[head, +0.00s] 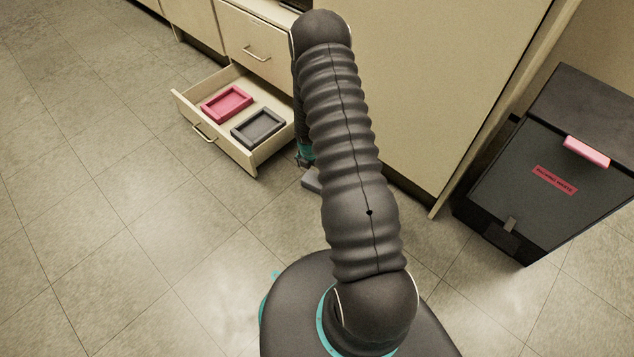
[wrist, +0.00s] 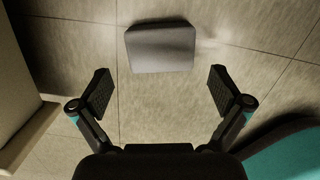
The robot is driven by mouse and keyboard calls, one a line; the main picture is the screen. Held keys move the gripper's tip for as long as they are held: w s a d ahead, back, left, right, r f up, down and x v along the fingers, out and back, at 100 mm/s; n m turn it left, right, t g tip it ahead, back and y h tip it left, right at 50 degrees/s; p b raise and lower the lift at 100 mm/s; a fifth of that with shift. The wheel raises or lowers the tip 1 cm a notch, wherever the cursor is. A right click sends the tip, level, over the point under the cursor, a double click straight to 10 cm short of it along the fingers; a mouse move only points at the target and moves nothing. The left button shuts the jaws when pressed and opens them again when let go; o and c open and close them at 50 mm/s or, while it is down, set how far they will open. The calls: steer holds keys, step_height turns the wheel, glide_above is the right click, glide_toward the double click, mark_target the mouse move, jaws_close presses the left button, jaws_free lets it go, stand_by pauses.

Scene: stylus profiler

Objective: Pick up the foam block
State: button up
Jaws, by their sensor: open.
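A grey foam block (wrist: 160,50) lies on the tiled floor. In the wrist view it sits at the top middle, ahead of my gripper (wrist: 161,92) and roughly centred between the fingers. The two black fingers are spread wide with nothing between them, and the block is apart from them. In the head view the block (head: 311,180) shows as a small grey piece beside my arm, partly hidden by it. My gripper (head: 304,158) is mostly hidden behind my arm there, just above the block.
An open drawer (head: 178,100) holds a pink tray (head: 227,89) and a dark grey tray (head: 234,135). The cabinet (head: 430,70) stands close behind my arm. A dark bin (head: 520,200) with a pink handle stands at right. The floor at left is clear.

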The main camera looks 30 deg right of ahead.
mark_target(315, 178)
steer(key=shift+w+d+f+b, duration=0.15)
steer(key=shift+f+b, duration=0.4)
steer(key=shift+f, duration=1.15)
steer(key=shift+w+d+f+b, duration=0.1)
steer(key=shift+f+b, duration=0.4)
steer(key=shift+f, duration=1.2)
steer(key=c, duration=0.5)
